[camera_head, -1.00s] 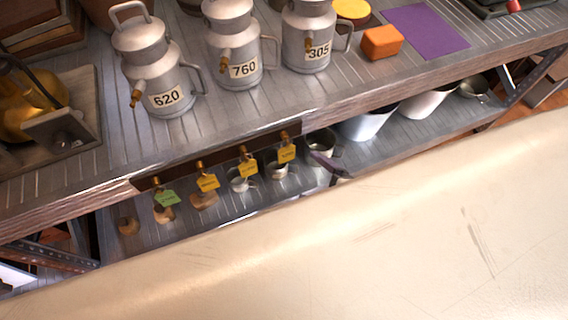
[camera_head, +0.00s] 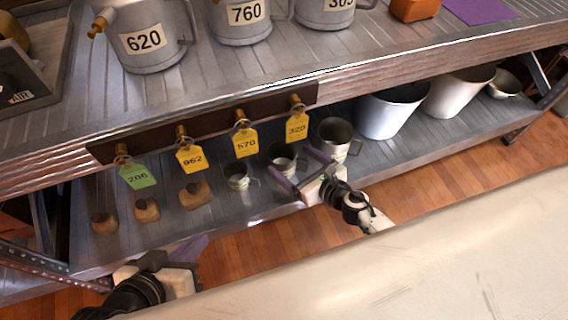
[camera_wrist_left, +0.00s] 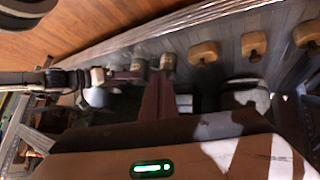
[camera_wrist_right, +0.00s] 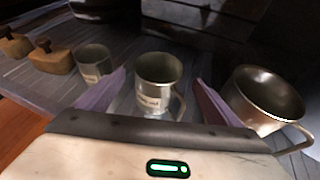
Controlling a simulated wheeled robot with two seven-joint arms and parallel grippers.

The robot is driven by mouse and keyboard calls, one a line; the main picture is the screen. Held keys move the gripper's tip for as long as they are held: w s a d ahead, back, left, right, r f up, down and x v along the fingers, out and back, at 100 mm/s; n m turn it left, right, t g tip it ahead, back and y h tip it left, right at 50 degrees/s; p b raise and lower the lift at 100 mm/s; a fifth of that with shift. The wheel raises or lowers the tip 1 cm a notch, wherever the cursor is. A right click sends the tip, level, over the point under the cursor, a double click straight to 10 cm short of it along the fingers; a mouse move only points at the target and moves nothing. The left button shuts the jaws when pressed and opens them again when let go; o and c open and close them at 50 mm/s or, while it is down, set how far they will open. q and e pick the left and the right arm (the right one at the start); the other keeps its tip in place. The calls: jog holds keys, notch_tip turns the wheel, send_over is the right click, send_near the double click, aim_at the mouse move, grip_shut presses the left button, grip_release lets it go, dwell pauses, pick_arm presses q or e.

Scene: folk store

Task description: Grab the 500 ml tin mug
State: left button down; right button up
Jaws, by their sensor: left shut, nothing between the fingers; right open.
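Three tin mugs stand upright on the lower shelf: a small mug (camera_head: 237,177), a middle mug (camera_head: 283,160) and a larger mug (camera_head: 335,138). Their labels are too small to read, so I cannot tell which is 500 ml. My right gripper (camera_head: 291,164) is open at the middle mug. In the right wrist view, the middle mug (camera_wrist_right: 157,85) shows between the spread purple fingers, with the small mug (camera_wrist_right: 93,64) left and the larger mug (camera_wrist_right: 265,98) right. I cannot tell whether the fingers touch it. My left gripper (camera_head: 190,248) is shut and empty by the shelf's front left.
White buckets (camera_head: 391,110) and a metal pan (camera_head: 503,84) stand right of the mugs. Several wooden blocks (camera_head: 195,194) lie left of them. Yellow tags (camera_head: 245,142) and a green tag (camera_head: 137,176) hang from the rail above. Numbered cans (camera_head: 150,40) stand on the upper shelf.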

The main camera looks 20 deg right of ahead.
aim_at(274, 150)
jog(key=b+x, duration=0.1)
jog(key=x, duration=0.1)
jog(key=b+x, duration=0.1)
jog(key=x, duration=0.1)
jog(key=shift+w+a+f, duration=0.15)
jog(key=shift+a+f, duration=0.1)
jog(key=shift+f, duration=0.1)
jog(key=shift+w+a, duration=0.1)
jog(key=shift+w, duration=0.15)
pick_arm(q)
jog(key=shift+w+d+r+t+h, duration=0.3)
jog(key=shift+d+r+h, duration=0.1)
jog(key=shift+d+r, duration=0.3)
jog(key=shift+a+r, duration=0.1)
pick_arm(e)
jog(key=shift+c, duration=0.2)
jog(key=c, duration=1.2)
